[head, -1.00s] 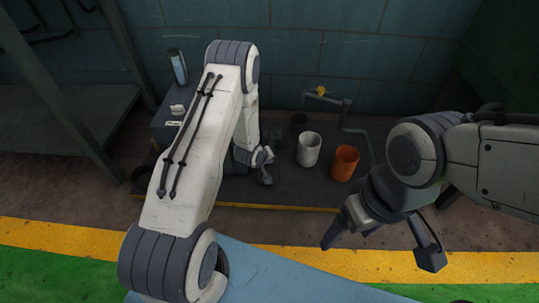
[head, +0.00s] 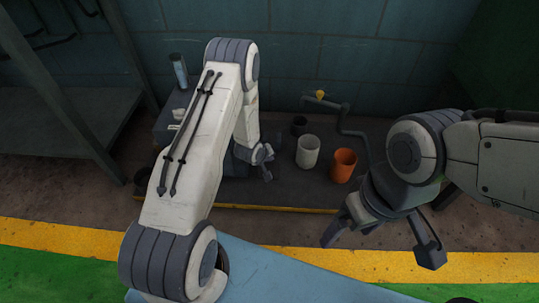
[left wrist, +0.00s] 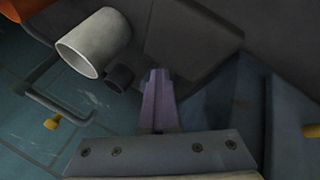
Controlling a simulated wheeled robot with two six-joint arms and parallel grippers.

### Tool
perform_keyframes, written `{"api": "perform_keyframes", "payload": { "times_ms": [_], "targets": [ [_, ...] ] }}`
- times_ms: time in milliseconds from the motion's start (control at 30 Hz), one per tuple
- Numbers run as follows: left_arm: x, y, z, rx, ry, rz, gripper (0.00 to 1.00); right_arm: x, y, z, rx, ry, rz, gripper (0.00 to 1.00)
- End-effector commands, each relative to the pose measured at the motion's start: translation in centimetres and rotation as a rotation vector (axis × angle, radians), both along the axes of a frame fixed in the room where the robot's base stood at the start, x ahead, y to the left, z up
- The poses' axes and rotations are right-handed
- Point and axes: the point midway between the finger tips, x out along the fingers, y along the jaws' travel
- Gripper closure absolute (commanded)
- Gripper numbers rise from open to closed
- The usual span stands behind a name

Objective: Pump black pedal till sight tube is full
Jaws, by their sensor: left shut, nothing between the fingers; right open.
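The sight tube (head: 179,72), a narrow upright cylinder with light blue in it, stands at the back left of the head view; its fill level is too small to read. My left gripper (head: 267,172) is shut and empty over the dark platform. In the left wrist view its closed fingers (left wrist: 158,98) point at a dark flat slab (left wrist: 195,35), which may be the black pedal; I cannot tell whether they touch. In the head view my left arm hides much of that area. My right gripper (head: 383,240) is open and empty at the front right.
A white cup (head: 307,152), an orange cup (head: 343,166) and a small black cup (head: 299,125) stand right of the left gripper. Behind them is a bent pipe with a yellow knob (head: 319,94). A metal bench (head: 60,115) stands at left.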

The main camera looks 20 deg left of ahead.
Motion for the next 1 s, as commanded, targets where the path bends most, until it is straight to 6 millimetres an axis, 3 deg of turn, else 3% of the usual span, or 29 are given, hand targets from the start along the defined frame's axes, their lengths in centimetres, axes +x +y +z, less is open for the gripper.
{"api": "perform_keyframes", "payload": {
  "times_ms": [33, 467, 1000],
  "targets": [
    [-0.7, -0.2, 0.1, -0.001, 0.022, -0.004, 1.00, 0.0, 0.0, 0.6, 0.000, 0.000, 0.000, 0.12],
    [-0.3, 0.0, 2.7, -0.001, 0.020, -0.003, 1.00, 0.0, 0.0, 3.0, 0.000, 0.000, 0.000, 0.12],
    [0.2, 0.2, 3.1, 0.000, 0.008, -0.001, 1.00, 0.0, 0.0, 3.5, 0.000, 0.000, 0.000, 0.12]
  ]
}}
